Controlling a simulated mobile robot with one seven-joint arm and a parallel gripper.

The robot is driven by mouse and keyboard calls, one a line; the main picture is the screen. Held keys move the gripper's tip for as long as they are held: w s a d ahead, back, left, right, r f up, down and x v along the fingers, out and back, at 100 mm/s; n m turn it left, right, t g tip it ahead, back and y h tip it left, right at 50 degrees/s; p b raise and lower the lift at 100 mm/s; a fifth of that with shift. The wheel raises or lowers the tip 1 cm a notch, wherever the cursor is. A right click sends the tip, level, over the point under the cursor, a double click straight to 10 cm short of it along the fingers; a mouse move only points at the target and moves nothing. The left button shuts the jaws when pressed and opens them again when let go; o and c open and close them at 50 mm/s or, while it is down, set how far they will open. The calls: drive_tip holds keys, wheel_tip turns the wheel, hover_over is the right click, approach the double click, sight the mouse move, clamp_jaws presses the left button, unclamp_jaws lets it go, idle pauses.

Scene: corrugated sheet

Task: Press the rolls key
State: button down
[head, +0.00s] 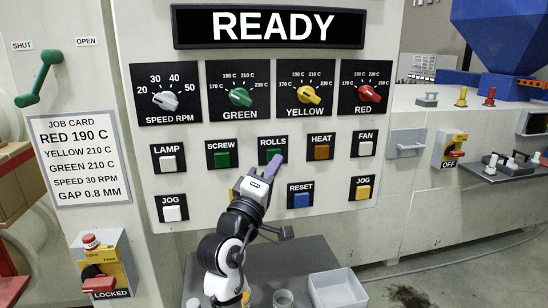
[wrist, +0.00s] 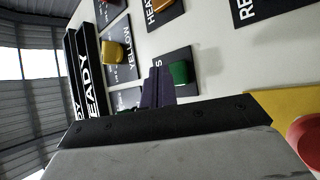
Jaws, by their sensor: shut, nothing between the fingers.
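The rolls key (head: 269,155) is a green square button on a black plate labelled ROLLS, in the middle row of the pale panel. My gripper (head: 279,159) is shut and empty, with its lilac fingertips at the lower right of this key, covering part of it. In the wrist view the shut fingers (wrist: 157,86) show dark, right beside a green key (wrist: 179,73) that appears to be the rolls key. I cannot tell whether the tips touch the key or whether it is pushed in.
The screw key (head: 222,160) is left of the rolls key and the orange heat key (head: 321,152) right. The blue reset key (head: 301,200) is below right. Knobs (head: 239,97) sit above; the display (head: 270,26) reads READY. A pale bin (head: 338,290) stands on the table below.

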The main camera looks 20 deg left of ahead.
drive_tip(key=shift+w+a, duration=0.25)
drive_tip(key=shift+w, duration=0.1)
drive_tip(key=shift+w+a, duration=0.15)
drive_tip(key=shift+w, duration=0.1)
idle(0.6)
drive_tip(key=shift+s, duration=0.1)
drive_tip(key=shift+s+d, duration=0.4)
drive_tip(key=shift+s, duration=0.15)
drive_tip(key=s+d+p, duration=0.1)
drive_tip(key=s+d, duration=0.2)
drive_tip(key=s, duration=0.2)
drive_tip(key=shift+d, duration=0.2)
idle(0.5)
